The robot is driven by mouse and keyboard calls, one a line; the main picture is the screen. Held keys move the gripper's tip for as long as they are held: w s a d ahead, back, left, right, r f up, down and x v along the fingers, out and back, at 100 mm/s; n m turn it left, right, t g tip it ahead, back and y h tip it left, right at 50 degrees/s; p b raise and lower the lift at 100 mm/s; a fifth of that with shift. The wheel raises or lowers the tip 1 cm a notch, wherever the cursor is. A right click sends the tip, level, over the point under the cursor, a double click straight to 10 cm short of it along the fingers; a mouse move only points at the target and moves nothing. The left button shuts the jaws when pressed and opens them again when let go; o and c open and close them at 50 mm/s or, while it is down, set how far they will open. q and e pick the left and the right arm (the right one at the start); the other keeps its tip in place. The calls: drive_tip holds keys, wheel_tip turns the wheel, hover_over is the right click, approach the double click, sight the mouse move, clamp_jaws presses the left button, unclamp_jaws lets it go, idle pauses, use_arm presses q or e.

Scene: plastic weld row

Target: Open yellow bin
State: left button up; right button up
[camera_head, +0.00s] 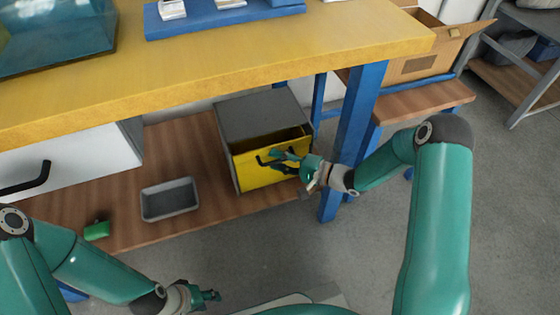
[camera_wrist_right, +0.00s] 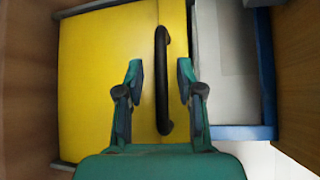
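The yellow bin (camera_head: 262,176) is in a grey housing on the wooden lower shelf, under the yellow tabletop. A dark gap shows between the housing's grey top and the yellow front's upper edge. A black bar handle (camera_head: 290,177) is on the front. My right gripper (camera_head: 284,156) is at the handle. In the right wrist view, its two fingers (camera_wrist_right: 160,82) are apart, with the black handle (camera_wrist_right: 162,60) between them and the yellow face (camera_wrist_right: 95,80) behind. Whether they touch it is unclear. My left gripper (camera_head: 208,296) is low, away from the bin; its finger opening is unclear.
A grey tray (camera_head: 170,201) and a green object (camera_head: 96,231) lie on the lower shelf, left of the bin. A blue table leg (camera_head: 352,140) stands just right of it. A white drawer (camera_head: 75,157) is at left. Floor in front of the bin is clear.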

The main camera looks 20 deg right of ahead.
clamp_jaws()
drive_tip(key=shift+s, duration=0.2)
idle(0.3)
drive_tip(key=s+f+p, duration=0.1)
drive_tip(key=s+f, duration=0.4)
drive_tip(key=s, duration=0.3)
drive_tip(key=shift+s+d, duration=0.2)
drive_tip(key=shift+s, duration=0.2)
idle(0.3)
